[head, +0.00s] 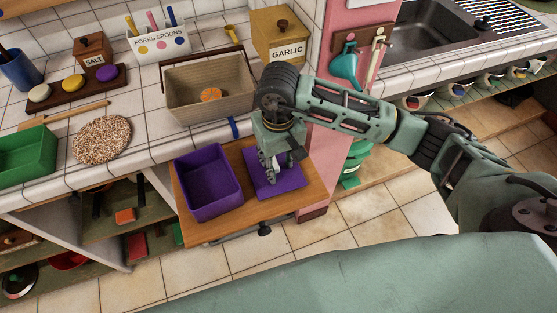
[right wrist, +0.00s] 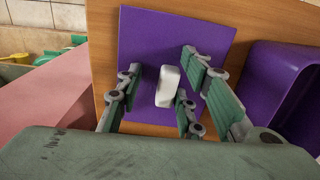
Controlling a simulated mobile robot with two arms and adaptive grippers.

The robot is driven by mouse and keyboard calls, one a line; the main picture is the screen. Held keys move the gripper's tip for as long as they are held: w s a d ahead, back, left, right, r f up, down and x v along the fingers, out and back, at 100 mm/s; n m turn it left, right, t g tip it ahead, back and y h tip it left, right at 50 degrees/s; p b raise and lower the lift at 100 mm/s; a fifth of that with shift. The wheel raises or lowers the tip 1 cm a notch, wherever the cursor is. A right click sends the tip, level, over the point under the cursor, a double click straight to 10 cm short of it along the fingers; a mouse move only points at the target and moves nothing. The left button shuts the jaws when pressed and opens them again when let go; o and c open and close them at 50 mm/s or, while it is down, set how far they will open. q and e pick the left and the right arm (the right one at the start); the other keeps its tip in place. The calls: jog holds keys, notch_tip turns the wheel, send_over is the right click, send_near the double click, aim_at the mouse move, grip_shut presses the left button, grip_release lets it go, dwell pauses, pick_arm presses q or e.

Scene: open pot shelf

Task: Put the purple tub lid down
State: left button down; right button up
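The purple tub lid (head: 291,181) lies flat on the pull-out wooden board, beside the open purple tub (head: 208,182). In the right wrist view the lid (right wrist: 143,40) is a square with a white block handle (right wrist: 168,87) in its middle. The tub's edge (right wrist: 275,85) shows at the right there. My right gripper (head: 277,176) is above the lid, pointing down. In the wrist view its fingers (right wrist: 160,92) stand apart on both sides of the handle, with gaps visible. My left gripper is not in view.
The wooden board (head: 238,231) has narrow bare margins around tub and lid. A basket (head: 182,101) with an orange item stands on the tiled counter behind. A pink wall (head: 338,135) rises right of the board. A green bin (head: 24,157) is far left.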

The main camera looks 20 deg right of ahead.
aim_at(278, 164)
jog(key=shift+r+p, duration=0.2)
jog(key=shift+p, duration=0.1)
jog(key=shift+r+b, duration=0.3)
notch_tip(278, 164, up, 11)
jog(key=b, duration=0.2)
jog(key=shift+r, duration=0.15)
jog(key=shift+s, duration=0.1)
